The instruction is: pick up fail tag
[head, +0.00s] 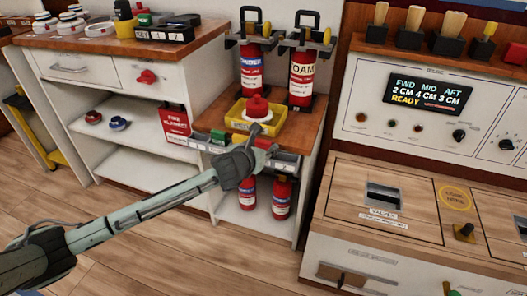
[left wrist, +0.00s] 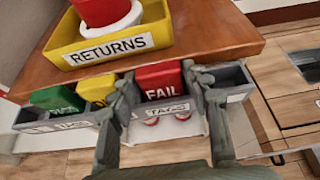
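The red fail tag (left wrist: 160,84), with white FAIL lettering, stands in the tag rack (left wrist: 237,97) below the edge of the wooden top. In the left wrist view, the fingers of my left gripper (left wrist: 162,90) are on either side of the tag, spread apart. I cannot tell whether either finger touches it. In the head view my left gripper (head: 264,142) reaches the front of the rack, and its hand and fingers hide most of the tag. A green tag (left wrist: 57,97) and a yellow tag (left wrist: 96,88) stand left of it. My right gripper is not in view.
A yellow returns tray (head: 236,113) holding a red-and-white item (head: 257,107) sits just behind the rack. Fire extinguishers (head: 302,78) stand behind it, with smaller ones (head: 282,199) on the shelf below. A wooden-topped console (head: 395,185) is at the right.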

